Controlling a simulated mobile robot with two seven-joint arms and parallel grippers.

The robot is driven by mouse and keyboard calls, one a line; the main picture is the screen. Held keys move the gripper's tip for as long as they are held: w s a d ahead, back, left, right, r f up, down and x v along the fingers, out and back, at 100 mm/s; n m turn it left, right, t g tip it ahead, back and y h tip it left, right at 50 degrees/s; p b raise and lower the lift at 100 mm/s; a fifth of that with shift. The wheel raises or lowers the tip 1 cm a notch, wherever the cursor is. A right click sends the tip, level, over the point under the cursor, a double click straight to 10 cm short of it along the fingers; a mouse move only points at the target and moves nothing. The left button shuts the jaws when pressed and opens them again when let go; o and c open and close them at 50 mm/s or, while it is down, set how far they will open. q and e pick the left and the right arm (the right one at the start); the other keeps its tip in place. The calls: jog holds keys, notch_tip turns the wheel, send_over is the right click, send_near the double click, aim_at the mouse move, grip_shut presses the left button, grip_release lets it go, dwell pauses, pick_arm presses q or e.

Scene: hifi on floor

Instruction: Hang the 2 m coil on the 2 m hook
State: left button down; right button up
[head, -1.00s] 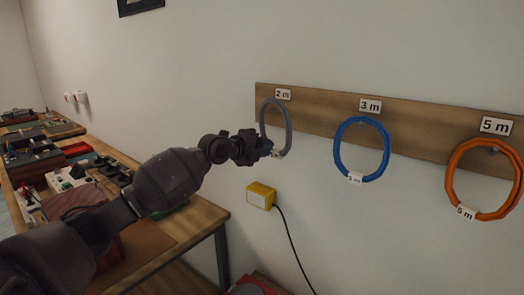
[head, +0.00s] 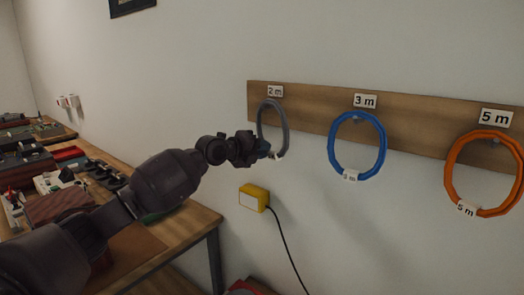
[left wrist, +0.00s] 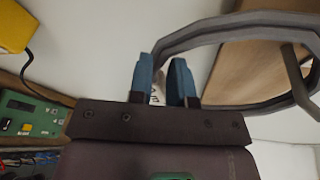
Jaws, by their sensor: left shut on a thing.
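The grey coil (head: 286,130) is upright in front of the wall board, just below the "2 m" label (head: 275,91). My left gripper (head: 266,152) is at its lower end, by a small white tag (head: 279,155). In the left wrist view the coil (left wrist: 222,33) arcs past the blue fingertips (left wrist: 163,78), with something white between them. My left gripper is shut on the coil. The 2 m hook cannot be made out clearly in the head view, so I cannot tell whether the coil rests on it. My right gripper is out of view.
To the right, a blue coil (head: 332,150) hangs under "3 m" and an orange coil (head: 452,165) under "5 m" on the wooden board (head: 310,112). A yellow box (head: 253,197) with a black cable is on the wall below. A cluttered workbench (head: 180,233) stands at left.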

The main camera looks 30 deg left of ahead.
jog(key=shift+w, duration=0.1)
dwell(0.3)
pick_arm(q)
jog(key=c, duration=1)
grip_release()
jog(key=shift+f, duration=0.1)
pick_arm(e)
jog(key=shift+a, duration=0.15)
pick_arm(q)
jog(key=shift+v, duration=5.4)
jog(key=shift+d+f+b, duration=0.1)
jog(key=shift+f+b, duration=1.05)
jog(key=shift+f, duration=2.35)
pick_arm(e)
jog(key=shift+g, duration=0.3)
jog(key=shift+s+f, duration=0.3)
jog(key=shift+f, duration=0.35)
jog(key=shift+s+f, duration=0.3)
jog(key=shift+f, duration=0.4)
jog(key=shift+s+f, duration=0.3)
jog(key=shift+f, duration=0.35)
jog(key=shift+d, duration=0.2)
